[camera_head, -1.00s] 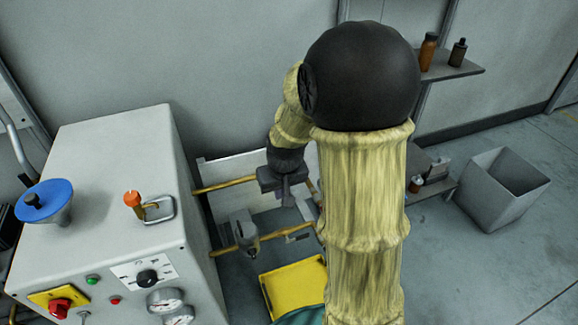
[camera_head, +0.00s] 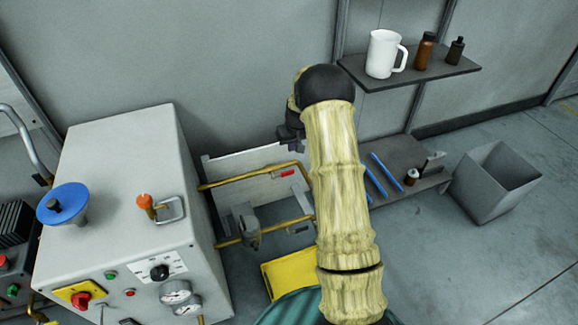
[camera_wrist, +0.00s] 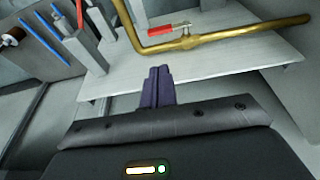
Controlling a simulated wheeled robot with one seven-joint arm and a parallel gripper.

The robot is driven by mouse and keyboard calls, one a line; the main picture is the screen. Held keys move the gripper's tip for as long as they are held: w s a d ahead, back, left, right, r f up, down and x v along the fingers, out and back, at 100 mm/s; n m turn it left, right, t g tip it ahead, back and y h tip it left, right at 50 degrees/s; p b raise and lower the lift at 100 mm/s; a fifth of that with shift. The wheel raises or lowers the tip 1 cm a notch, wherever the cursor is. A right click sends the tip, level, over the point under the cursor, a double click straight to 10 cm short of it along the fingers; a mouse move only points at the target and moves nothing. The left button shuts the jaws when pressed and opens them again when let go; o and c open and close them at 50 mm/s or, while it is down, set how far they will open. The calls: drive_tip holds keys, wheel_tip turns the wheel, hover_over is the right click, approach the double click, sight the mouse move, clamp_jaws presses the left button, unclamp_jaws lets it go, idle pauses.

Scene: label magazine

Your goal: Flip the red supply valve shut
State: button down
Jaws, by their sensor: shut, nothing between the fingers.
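The red supply valve is a small red lever handle (camera_head: 287,173) on a brass pipe (camera_head: 240,178) in front of a pale panel. In the wrist view the red handle (camera_wrist: 169,29) lies roughly along the pipe (camera_wrist: 215,38), beyond my fingertips. My gripper (camera_wrist: 160,70) is shut and empty, its two dark fingers together over the panel's lower part, apart from the valve. In the head view my gripper (camera_head: 295,145) is partly hidden behind my arm, above the red handle.
A yellow tray (camera_head: 285,275) lies below the pipes. A shelf (camera_head: 440,75) holds a white jug (camera_head: 384,52) and bottles. A grey bin (camera_head: 495,178) stands at right.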

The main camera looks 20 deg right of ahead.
drive_tip(key=shift+f, duration=0.1)
drive_tip(key=b, duration=0.3)
approach(288, 173)
drive_tip(key=x, duration=0.6)
drive_tip(key=shift+w+d, duration=0.15)
drive_tip(key=shift+w, duration=0.25)
